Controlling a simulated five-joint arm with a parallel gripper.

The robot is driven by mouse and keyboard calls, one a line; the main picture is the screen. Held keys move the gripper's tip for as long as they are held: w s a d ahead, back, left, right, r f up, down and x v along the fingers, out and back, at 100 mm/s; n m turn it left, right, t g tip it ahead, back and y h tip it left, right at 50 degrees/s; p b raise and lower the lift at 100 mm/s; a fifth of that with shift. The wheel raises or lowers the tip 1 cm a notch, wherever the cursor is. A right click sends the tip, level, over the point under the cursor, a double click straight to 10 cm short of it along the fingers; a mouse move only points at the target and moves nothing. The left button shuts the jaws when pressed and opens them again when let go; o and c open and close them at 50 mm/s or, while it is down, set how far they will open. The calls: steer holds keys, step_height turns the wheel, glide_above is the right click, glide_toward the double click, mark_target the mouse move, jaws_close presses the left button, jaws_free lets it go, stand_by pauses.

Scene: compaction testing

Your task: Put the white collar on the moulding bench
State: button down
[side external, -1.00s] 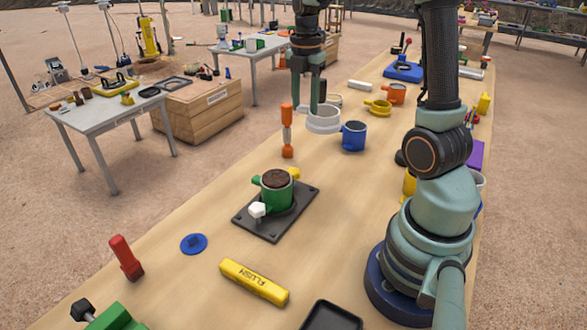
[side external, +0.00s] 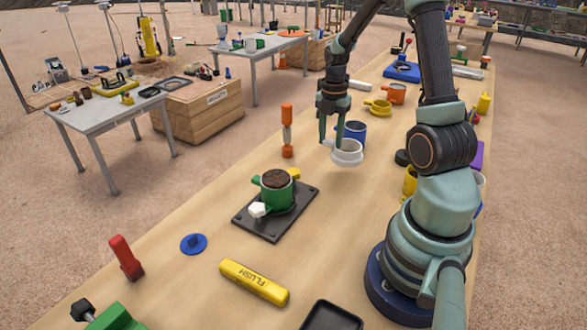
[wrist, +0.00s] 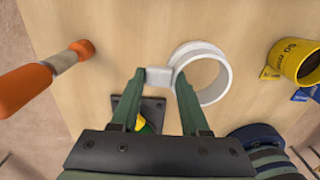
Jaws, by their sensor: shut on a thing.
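The white collar (side external: 347,153) is a short open ring with a side lug. My gripper (side external: 331,138) is shut on that lug, and the ring sticks out to the right of the fingers. The wrist view shows the collar (wrist: 224,76) and my gripper (wrist: 160,92) with the lug between its fingertips. The collar appears held above the light wooden bench (side external: 215,285), in front of a blue cup. A green mould (side external: 277,192) stands on a dark plate (side external: 252,228) nearer the camera. I cannot tell which surface is called the moulding bench.
An orange-ended tool (side external: 287,138) stands upright left of my gripper. The blue cup (side external: 356,130) is close behind the collar. A yellow bar (side external: 254,282) and blue disc (side external: 194,243) lie nearer the camera. A grey table (side external: 105,113) stands apart at left. Bare wood lies around the plate.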

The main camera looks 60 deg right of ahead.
steer(key=shift+f, duration=2.9)
steer(key=shift+f, duration=0.15)
steer(key=shift+c, duration=2)
jaws_free()
